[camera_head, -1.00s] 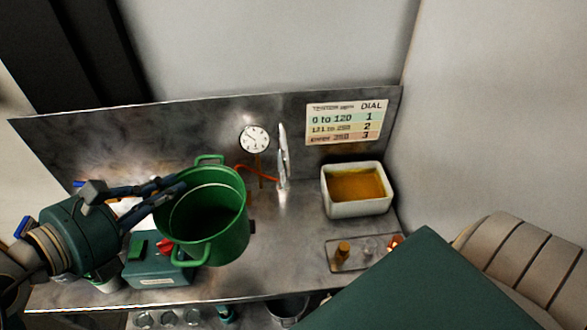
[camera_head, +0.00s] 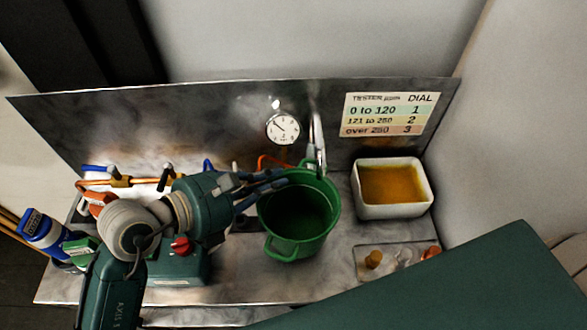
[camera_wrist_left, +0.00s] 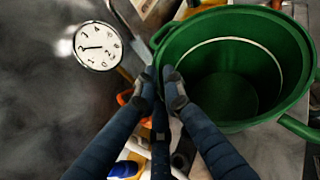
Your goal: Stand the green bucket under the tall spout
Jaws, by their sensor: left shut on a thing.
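The green bucket (camera_head: 300,240) is upright with its open mouth facing up, and it looks empty. It stands in front of the tall metal spout (camera_head: 317,130), whose lower end is hidden behind the bucket's back rim. My left gripper (camera_head: 279,181) reaches in from the left and is shut on the bucket's rim at its back left. In the left wrist view the fingertips (camera_wrist_left: 165,88) meet at the left edge of the bucket (camera_wrist_left: 235,75). I cannot tell whether the bucket touches the counter. My right gripper is not in view.
A white basin of amber liquid (camera_head: 391,188) stands right of the bucket. A small tray with knobs (camera_head: 395,262) lies in front of it. A green box with a red knob (camera_head: 185,262) is to the left. A round gauge (camera_head: 283,127) and a dial chart (camera_head: 390,115) are behind.

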